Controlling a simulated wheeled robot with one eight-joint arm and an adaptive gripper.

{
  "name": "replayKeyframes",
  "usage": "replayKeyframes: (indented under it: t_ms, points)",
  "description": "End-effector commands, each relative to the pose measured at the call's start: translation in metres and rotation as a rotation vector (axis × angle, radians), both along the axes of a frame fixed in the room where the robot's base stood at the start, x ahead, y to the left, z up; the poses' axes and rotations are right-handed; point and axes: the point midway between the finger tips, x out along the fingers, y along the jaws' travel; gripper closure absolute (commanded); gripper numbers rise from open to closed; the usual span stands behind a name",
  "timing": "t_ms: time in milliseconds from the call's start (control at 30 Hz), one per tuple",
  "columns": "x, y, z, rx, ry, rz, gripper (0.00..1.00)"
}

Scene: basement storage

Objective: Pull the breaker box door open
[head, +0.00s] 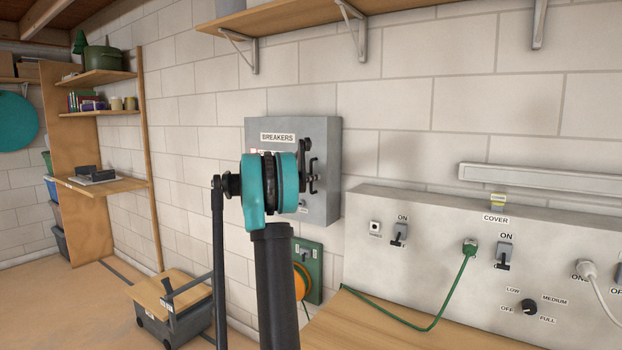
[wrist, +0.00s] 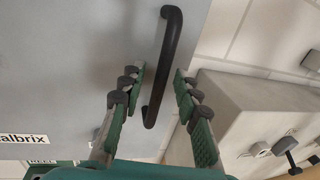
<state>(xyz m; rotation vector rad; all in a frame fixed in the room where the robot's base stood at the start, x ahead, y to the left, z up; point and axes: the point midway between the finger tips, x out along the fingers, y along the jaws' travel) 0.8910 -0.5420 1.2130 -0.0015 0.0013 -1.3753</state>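The grey breaker box (head: 325,205), labelled BREAKERS, is mounted on the block wall, and its door appears closed. My arm hides part of its front in the head view. The black bar handle (head: 314,177) is at the door's right side. In the wrist view the handle (wrist: 166,62) runs top to bottom across the grey door (wrist: 75,60). My gripper (wrist: 160,72) is open, with one green-padded finger on each side of the handle. Gaps show between the fingers and the bar. In the head view my gripper (head: 307,160) is partly hidden behind my arm.
A grey control panel (head: 410,270) with switches and plugged cords stands close on the right. A wooden shelf (head: 310,16) on brackets is above. A green panel with an orange reel (head: 301,278) is below the box. A lidded bin (head: 175,310) stands on the floor at left.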

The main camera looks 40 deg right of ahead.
Motion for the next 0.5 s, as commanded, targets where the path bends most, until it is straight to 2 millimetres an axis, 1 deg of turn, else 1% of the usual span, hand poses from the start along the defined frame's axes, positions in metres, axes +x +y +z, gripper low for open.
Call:
replayKeyframes:
  t_ms: [100, 367, 500]
  points:
    - [0.0013, -0.0045, -0.0002, 0.000, 0.000, 0.001, 0.68]
    - [0.0013, -0.0051, -0.0001, 0.000, 0.000, 0.001, 0.68]
    - [0.0013, -0.0050, -0.0001, 0.000, 0.000, 0.001, 0.85]
